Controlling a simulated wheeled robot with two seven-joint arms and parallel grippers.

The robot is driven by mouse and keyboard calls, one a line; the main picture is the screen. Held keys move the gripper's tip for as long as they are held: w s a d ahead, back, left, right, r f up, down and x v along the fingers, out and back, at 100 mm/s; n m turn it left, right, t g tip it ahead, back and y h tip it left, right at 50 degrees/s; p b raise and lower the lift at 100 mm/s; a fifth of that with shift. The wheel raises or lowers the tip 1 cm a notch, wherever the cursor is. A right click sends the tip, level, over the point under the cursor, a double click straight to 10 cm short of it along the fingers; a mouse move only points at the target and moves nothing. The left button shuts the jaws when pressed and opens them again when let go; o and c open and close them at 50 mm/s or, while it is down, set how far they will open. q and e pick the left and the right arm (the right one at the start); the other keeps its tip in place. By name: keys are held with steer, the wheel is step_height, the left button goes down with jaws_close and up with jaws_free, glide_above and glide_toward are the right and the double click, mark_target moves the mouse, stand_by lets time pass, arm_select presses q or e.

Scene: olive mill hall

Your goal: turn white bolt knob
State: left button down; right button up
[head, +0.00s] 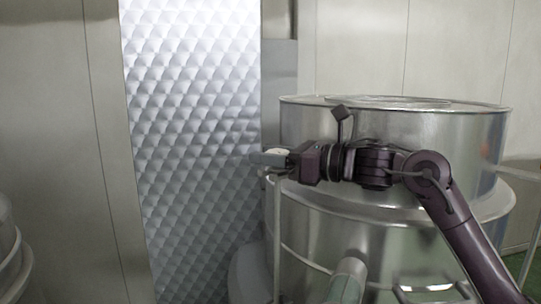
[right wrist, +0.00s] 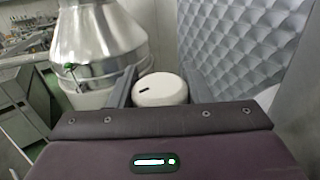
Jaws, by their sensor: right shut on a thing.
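The white bolt knob (right wrist: 160,92) is a round, pale knob with a short dark slot mark on its face. It sits between the two fingers of my right gripper (right wrist: 161,78) in the right wrist view, and the gripper is shut on it. In the head view my right gripper (head: 268,158) reaches left, its fingertips in front of the quilted metal panel (head: 190,110). Only a small pale part of the knob shows there between the fingers. My left gripper is not in view.
A large steel vat (head: 400,130) stands behind and below my right arm, with a railing bar (head: 277,235) close under the gripper. Another rounded metal vessel (head: 10,250) shows at the left edge. Plain wall panels stand behind. The right wrist view shows grey equipment (right wrist: 30,100) at left.

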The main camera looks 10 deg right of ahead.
mark_target(271, 150)
steer(key=shift+a+f, duration=0.1)
steer(key=shift+f, duration=0.3)
steer(key=o, duration=0.8)
steer(key=shift+c, duration=0.2)
steer(key=shift+o, duration=1.1)
steer(key=shift+w+r, duration=0.1)
steer(key=shift+r, duration=0.05)
steer(key=shift+r, duration=0.15)
steer(key=shift+r, duration=0.55)
step_height(271, 150, up, 8)
steer(key=shift+f+b, duration=0.2)
steer(key=shift+b, duration=0.85)
step_height(271, 150, up, 11)
